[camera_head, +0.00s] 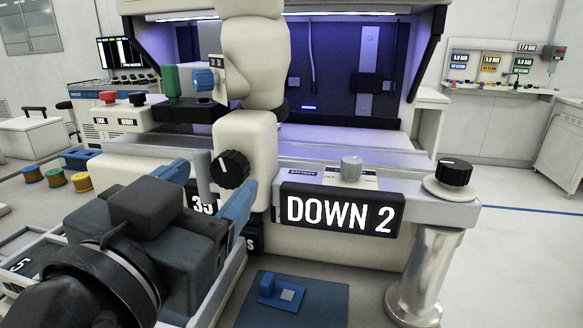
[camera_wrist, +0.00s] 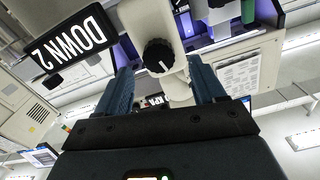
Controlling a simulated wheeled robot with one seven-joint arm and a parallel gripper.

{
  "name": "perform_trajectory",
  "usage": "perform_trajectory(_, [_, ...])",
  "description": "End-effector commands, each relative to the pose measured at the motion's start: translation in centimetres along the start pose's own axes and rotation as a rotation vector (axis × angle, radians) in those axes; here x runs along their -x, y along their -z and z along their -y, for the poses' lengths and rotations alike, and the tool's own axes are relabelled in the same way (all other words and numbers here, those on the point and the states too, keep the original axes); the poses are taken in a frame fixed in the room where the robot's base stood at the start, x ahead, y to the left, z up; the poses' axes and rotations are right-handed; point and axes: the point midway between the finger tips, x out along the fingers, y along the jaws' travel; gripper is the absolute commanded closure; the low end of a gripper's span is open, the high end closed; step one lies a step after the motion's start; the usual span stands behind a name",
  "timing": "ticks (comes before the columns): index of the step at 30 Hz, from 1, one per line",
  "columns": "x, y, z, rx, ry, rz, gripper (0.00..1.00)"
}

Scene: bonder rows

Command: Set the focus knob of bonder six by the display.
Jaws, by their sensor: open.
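A black knob (camera_head: 230,169) with a white pointer line sits on the front of the bonder's cream column (camera_head: 245,135). Its line points to the upper left in the head view. The black display (camera_head: 338,211) to its right reads "DOWN 2"; it appears upside down in the wrist view (camera_wrist: 70,45). My gripper (camera_head: 209,188) is open and empty, its blue fingers a little in front of the knob. In the wrist view the knob (camera_wrist: 158,56) shows between and beyond the fingers (camera_wrist: 161,75), with no contact visible. No readable label names the knob or bonder six.
A second black knob (camera_head: 453,173) sits on a round white base at the right end of the ledge. A grey knob (camera_head: 351,168) stands above the display. Colored spools (camera_head: 54,177) lie at left. A blue mat (camera_head: 290,300) lies below the display.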

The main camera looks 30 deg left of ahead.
Motion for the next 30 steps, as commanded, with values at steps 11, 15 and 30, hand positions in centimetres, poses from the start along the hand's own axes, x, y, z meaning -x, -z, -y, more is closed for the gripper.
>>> perform_trajectory(11, [-3.4,0.0,0.0,0.000,0.001,0.000,0.31])
perform_trajectory(15, [-3.5,0.0,0.0,0.000,0.001,0.000,0.31])
perform_trajectory(30, [-3.4,0.0,-0.1,0.000,0.001,0.000,0.70])
